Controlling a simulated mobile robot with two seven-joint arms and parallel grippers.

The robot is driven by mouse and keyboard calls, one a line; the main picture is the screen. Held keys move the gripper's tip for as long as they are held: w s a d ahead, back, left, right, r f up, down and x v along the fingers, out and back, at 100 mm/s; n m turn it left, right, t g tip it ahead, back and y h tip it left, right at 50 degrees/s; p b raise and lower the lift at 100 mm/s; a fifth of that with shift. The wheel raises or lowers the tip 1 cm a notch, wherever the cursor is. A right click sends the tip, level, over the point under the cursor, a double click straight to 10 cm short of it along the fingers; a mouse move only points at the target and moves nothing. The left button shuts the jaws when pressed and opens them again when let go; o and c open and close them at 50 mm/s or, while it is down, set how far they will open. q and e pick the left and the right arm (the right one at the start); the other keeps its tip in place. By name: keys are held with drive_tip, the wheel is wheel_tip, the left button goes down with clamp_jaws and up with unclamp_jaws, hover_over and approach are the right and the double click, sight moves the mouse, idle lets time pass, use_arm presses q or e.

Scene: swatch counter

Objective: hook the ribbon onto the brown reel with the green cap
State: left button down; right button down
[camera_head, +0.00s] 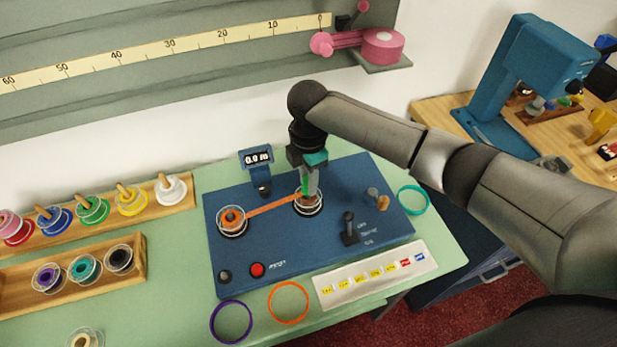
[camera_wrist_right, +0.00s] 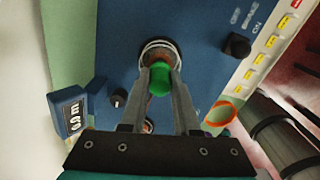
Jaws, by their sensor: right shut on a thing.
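The brown reel (camera_head: 308,207) sits on the right side of the blue machine, with clear flanges; its brown hub (camera_wrist_right: 158,50) shows partly in the wrist view. Its green cap (camera_wrist_right: 160,78) is between my right gripper's fingertips. My right gripper (camera_head: 307,188) comes down from above and is shut on the green cap. The orange ribbon (camera_head: 268,207) runs from the left reel with an orange core (camera_head: 231,218) to the brown reel's edge. The gripper partly covers the brown reel, so I cannot tell whether the ribbon is hooked there. My left gripper is not in view.
The blue machine (camera_head: 285,250) carries a small display (camera_head: 257,158), a black lever (camera_head: 349,228) and a red button (camera_head: 257,269). Wooden racks with several spools (camera_head: 130,200) stand left. Loose orange (camera_head: 270,302), purple (camera_head: 213,315) and teal (camera_head: 427,201) rings lie around the machine.

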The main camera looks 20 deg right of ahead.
drive_tip(key=shift+f+b, duration=0.4)
drive_tip(key=shift+f, duration=0.55)
drive_tip(key=c, duration=0.6)
unclamp_jaws()
drive_tip(key=shift+o, duration=0.2)
drive_tip(key=shift+r, duration=0.1)
wheel_tip(320, 180, up, 7)
drive_tip(key=p, duration=0.8)
